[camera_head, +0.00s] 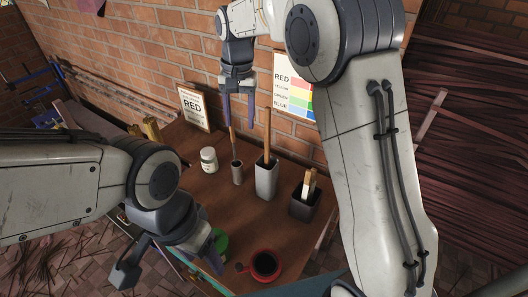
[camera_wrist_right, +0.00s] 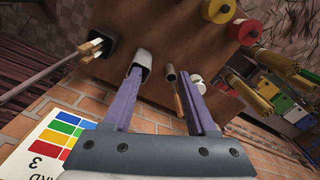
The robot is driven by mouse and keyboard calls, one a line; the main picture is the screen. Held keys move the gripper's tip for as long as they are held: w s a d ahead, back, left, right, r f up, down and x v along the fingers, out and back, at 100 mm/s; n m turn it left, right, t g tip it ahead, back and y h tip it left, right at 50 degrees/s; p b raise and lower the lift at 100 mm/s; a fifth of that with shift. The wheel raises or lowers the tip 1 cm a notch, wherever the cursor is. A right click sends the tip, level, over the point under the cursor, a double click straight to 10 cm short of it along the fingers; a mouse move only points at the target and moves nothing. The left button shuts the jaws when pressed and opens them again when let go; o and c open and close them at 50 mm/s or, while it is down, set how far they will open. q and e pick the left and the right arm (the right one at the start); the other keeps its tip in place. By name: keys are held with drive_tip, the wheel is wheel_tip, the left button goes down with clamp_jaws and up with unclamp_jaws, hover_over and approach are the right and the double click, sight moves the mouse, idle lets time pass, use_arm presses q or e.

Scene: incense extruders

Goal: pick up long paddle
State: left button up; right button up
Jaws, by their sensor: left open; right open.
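A long brown wooden stick (camera_head: 267,132), which looks like the long paddle, stands upright in a tall grey cup (camera_head: 266,182). A thinner brown stick (camera_head: 232,143) leans in a small metal cup (camera_head: 237,174) to its left. My right gripper (camera_head: 238,118) is open, purple fingers pointing down above and behind the cups. In the right wrist view, the gripper (camera_wrist_right: 164,74) has the grey cup (camera_wrist_right: 145,60) by its left fingertip and the thin stick (camera_wrist_right: 179,98) near its right finger. The long stick is hidden there. My left gripper (camera_head: 172,272) is open and empty, low at front left.
A black box (camera_head: 305,208) with short pale paddles stands to the right of the grey cup. A white jar (camera_head: 208,160) stands left of the small cup. A red round dish (camera_head: 265,265) sits near the table front. A colour card (camera_head: 294,85) leans on the brick wall.

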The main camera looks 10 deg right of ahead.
sight(267, 128)
drive_tip(key=w+d+m, duration=0.1)
drive_tip(key=w+d, duration=0.2)
drive_tip(key=w+d+f+m, duration=0.1)
drive_tip(key=w+d+m, duration=0.1)
drive_tip(key=w+d, duration=0.1)
drive_tip(key=w+d+f+m+p, duration=0.1)
drive_tip(key=w+d, duration=0.2)
drive_tip(key=shift+w+f+m, duration=0.15)
drive_tip(key=shift+w+m, duration=0.05)
drive_tip(key=shift+m, duration=0.2)
wheel_tip(267, 128, down, 5)
drive_tip(key=shift+d+p, duration=0.15)
drive_tip(key=shift+p, duration=0.35)
drive_tip(key=f+p, duration=0.1)
drive_tip(key=f, duration=0.1)
drive_tip(key=f+p, duration=0.1)
drive_tip(key=f, duration=0.1)
drive_tip(key=shift+d+p, duration=0.25)
drive_tip(key=shift+p, duration=0.1)
drive_tip(key=shift+w+f, duration=0.1)
drive_tip(key=shift+f, duration=0.55)
clamp_jaws()
